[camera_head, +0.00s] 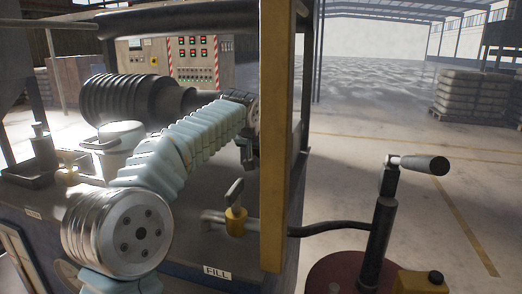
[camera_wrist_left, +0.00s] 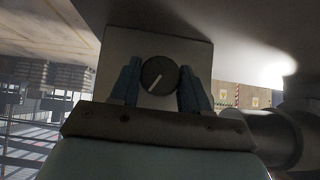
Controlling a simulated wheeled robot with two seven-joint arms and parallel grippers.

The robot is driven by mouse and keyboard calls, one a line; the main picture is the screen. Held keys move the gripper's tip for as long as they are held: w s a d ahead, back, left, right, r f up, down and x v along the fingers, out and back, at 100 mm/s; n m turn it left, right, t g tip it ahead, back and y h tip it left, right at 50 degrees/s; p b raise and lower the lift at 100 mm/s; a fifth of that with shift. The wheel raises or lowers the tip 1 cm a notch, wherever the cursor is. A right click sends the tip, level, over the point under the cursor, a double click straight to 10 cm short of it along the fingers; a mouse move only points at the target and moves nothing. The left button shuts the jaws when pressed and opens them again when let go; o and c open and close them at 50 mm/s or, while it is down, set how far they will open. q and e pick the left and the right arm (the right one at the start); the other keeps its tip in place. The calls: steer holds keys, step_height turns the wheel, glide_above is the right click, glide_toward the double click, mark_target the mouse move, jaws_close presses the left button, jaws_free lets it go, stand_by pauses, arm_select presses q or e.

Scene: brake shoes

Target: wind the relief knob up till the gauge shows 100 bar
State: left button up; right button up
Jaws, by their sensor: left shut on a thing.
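The relief knob (camera_wrist_left: 158,73) is a round black knob with a white pointer line. It sits on a grey plate (camera_wrist_left: 155,42) in the left wrist view, its line slanting to the lower left. My left gripper (camera_wrist_left: 159,81) is shut on it, one blue-grey finger on each side. In the head view my left arm reaches over the bench to the yellow post, where the post and the arm hide the knob. I cannot make out a gauge or its reading in either view. My right gripper is not in view.
A yellow post (camera_head: 276,130) stands close beside my left wrist. A yellow valve (camera_head: 236,218) sits above the FILL label (camera_head: 217,272). A crank handle (camera_head: 418,164) stands at right. A white bucket (camera_head: 112,145) and control cabinet (camera_head: 190,62) lie behind my arm.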

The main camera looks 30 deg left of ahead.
arm_select(q)
steer(key=shift+d+f+m+g+y+b, duration=0.15)
steer(key=shift+m+g+y+b, duration=0.35)
steer(key=shift+y, duration=0.6)
steer(key=shift+d+m+y+b, duration=0.1)
steer(key=shift+m+y+b, duration=0.65)
steer(key=shift+y, duration=0.35)
steer(key=shift+m+y+b, duration=0.45)
steer(key=shift+y+b, duration=0.1)
steer(key=shift+y, duration=0.25)
steer(key=o, duration=1)
steer(key=shift+o, duration=0.2)
